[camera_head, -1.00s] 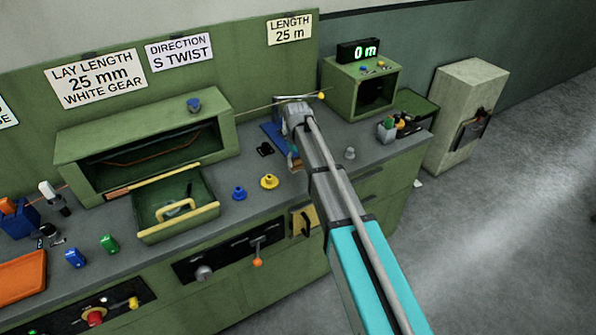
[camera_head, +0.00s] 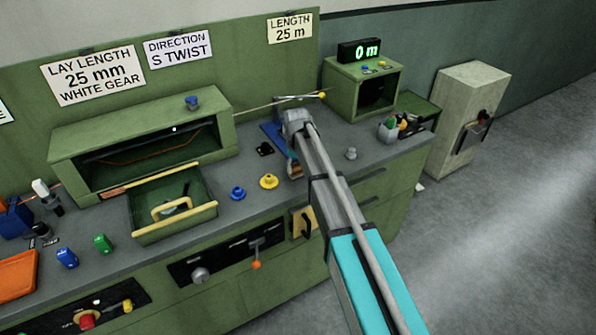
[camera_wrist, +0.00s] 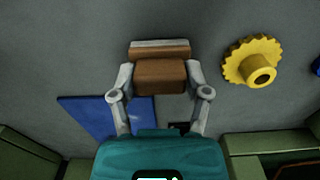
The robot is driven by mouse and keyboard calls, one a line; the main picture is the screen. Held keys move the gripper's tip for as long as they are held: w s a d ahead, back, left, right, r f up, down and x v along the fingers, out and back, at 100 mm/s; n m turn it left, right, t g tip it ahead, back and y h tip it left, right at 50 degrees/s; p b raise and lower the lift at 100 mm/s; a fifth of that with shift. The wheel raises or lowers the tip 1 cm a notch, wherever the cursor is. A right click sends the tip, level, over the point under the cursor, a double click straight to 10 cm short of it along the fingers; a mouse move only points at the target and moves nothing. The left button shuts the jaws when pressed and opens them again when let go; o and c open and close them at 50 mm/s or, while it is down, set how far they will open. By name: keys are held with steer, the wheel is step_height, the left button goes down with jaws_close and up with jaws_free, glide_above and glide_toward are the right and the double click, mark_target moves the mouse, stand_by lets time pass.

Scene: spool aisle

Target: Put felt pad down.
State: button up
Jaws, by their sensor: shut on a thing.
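The felt pad (camera_wrist: 160,75) is a brown block with a pale grey layer along its far side. My gripper (camera_wrist: 162,78) is shut on it, one finger on each side, in the wrist view. In the head view the pad (camera_head: 294,169) is a small brown patch, mostly hidden by my arm. It is over the grey bench top (camera_head: 328,160); I cannot tell whether it touches the surface.
A blue plate (camera_wrist: 90,114) lies beside my gripper. A yellow gear (camera_head: 269,181) and a blue knob-like part (camera_head: 237,193) are left of my arm. An open green drawer (camera_head: 150,228) stands farther left. A small grey part (camera_head: 351,153) is to the right.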

mark_target(297, 165)
steer(key=shift+f, duration=0.25)
steer(key=o, duration=1)
steer(key=shift+r, duration=0.2)
step_height(297, 165, up, 12)
steer(key=p, duration=1.2)
stand_by(0.5)
steer(key=s+d+m, duration=0.2)
steer(key=s+d, duration=0.5)
steer(key=s, duration=0.1)
steer(key=s+d+m, duration=0.2)
steer(key=s+d, duration=0.6)
steer(key=s, duration=0.1)
steer(key=s+d+m, duration=0.2)
steer(key=s+d, duration=0.6)
steer(key=s, duration=0.1)
steer(key=shift+d+m, duration=0.2)
steer(key=shift+m, duration=0.2)
